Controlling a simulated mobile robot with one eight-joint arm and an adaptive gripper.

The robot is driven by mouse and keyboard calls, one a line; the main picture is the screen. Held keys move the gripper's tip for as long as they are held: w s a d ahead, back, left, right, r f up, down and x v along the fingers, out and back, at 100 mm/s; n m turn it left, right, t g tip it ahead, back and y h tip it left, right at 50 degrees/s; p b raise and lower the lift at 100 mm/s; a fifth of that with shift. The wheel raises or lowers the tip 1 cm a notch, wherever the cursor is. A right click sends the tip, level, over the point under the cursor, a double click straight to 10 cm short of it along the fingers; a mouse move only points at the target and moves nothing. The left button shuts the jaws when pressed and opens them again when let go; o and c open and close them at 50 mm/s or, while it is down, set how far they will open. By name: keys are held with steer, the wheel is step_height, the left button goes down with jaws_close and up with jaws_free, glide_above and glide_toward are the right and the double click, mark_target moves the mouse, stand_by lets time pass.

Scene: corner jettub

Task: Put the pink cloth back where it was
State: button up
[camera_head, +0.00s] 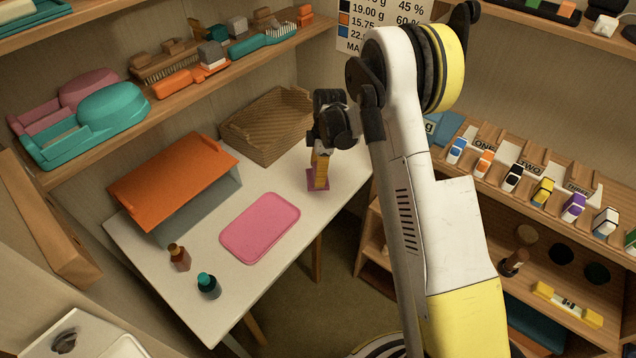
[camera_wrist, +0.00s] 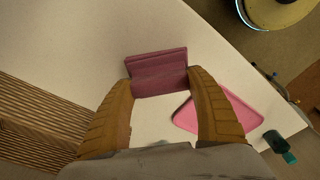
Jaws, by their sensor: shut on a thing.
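The pink cloth (camera_wrist: 158,72) is a folded dark pink piece between the fingertips of my gripper (camera_wrist: 161,84) in the wrist view. My gripper is shut on it. In the head view my gripper (camera_head: 320,182) points down over the white table's right part, and the cloth (camera_head: 313,182) shows at its fingertips. I cannot tell whether the cloth touches the table. A flat pink tray (camera_head: 260,228) lies on the table, left of and nearer than the cloth. The tray is empty and also shows in the wrist view (camera_wrist: 236,108).
A wicker basket (camera_head: 268,125) stands behind the cloth on the white table (camera_head: 200,318). An orange-topped stand (camera_head: 173,180) is at the left. Bare table lies between tray and basket.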

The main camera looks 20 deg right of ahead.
steer(key=shift+f+b, duration=0.8)
steer(key=shift+f, duration=1.15)
steer(key=shift+f, duration=0.1)
steer(key=shift+f, duration=0.15)
steer(key=o, duration=1.2)
steer(key=shift+c, duration=0.2)
